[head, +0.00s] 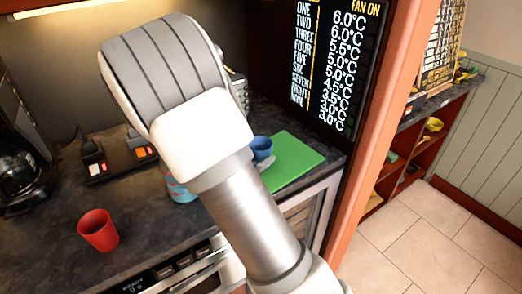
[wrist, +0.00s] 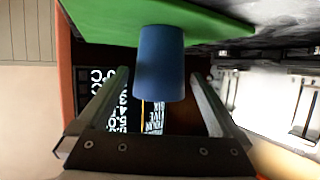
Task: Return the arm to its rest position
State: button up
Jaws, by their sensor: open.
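My arm (head: 185,90) reaches up from the lower right across the head view, and its gripper is hidden there. In the wrist view, which looks upside down, my gripper (wrist: 160,78) is open, with a finger at each side. A blue cup (wrist: 160,62) appears in the gap between the fingers, with clear space on both sides. I cannot tell whether it is between the tips or beyond them.
A red cup (head: 98,230) stands on the dark counter (head: 150,215). A blue and red item (head: 178,190) is partly hidden behind my arm. A coffee maker (head: 22,170) is at the left.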

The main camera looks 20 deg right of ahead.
jog(key=shift+s+a+r, duration=0.2)
jog(key=shift+s+a, duration=0.2)
